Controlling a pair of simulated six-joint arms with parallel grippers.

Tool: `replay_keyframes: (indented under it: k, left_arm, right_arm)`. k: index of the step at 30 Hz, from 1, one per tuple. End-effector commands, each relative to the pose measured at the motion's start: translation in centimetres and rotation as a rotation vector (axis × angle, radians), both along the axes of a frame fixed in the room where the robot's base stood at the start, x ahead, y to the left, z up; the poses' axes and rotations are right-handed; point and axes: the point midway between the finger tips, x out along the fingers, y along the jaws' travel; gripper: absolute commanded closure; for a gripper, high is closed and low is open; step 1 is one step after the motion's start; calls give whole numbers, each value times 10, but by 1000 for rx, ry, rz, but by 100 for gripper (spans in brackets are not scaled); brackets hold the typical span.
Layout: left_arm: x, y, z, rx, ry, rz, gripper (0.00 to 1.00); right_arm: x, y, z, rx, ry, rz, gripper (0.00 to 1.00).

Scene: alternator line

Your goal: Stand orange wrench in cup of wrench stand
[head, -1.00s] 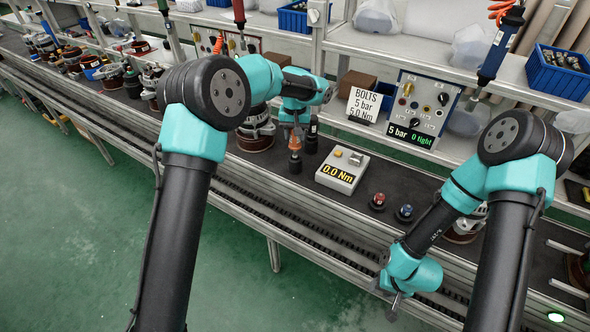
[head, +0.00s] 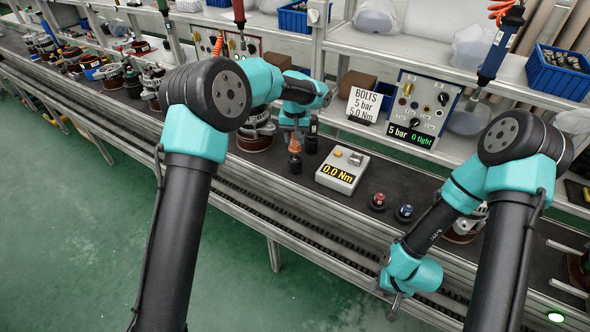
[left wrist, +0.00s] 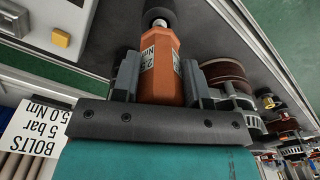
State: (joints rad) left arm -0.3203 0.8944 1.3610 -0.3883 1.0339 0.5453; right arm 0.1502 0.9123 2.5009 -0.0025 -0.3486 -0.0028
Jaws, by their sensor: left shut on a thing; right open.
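The orange wrench (head: 294,146) is upright between the fingers of my left gripper (head: 292,133), at the middle of the line. In the left wrist view the wrench (left wrist: 161,65) has a white label, and both fingers of the gripper (left wrist: 158,80) close on its sides. Its narrow end meets a dark round cup (left wrist: 158,10). In the head view this dark cup (head: 295,165) of the wrench stand is right under the wrench. How deep the end sits cannot be told. My right gripper (head: 393,304) is open and empty, low at the front edge.
A dark upright tool (head: 312,135) stands close right of the wrench. The torque display box (head: 342,170) reads 0.0 Nm. A red button (head: 378,200) and a blue button (head: 404,212) lie further right. An alternator (head: 256,135) stands to the left. The BOLTS sign (head: 364,104) is behind.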

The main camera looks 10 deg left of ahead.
Motion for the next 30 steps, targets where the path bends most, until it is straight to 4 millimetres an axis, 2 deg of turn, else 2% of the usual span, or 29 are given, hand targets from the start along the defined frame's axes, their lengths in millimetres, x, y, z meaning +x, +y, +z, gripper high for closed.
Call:
replay_keyframes:
  k: [12, 30]
  left_arm:
    - [0, 0, -1, 0, 0, 0, 88]
    - [0, 0, -13, 0, 0, 0, 88]
  right_arm:
    - [0, 0, 0, 0, 0, 0, 57]
    - [0, 0, 0, 0, 0, 0, 57]
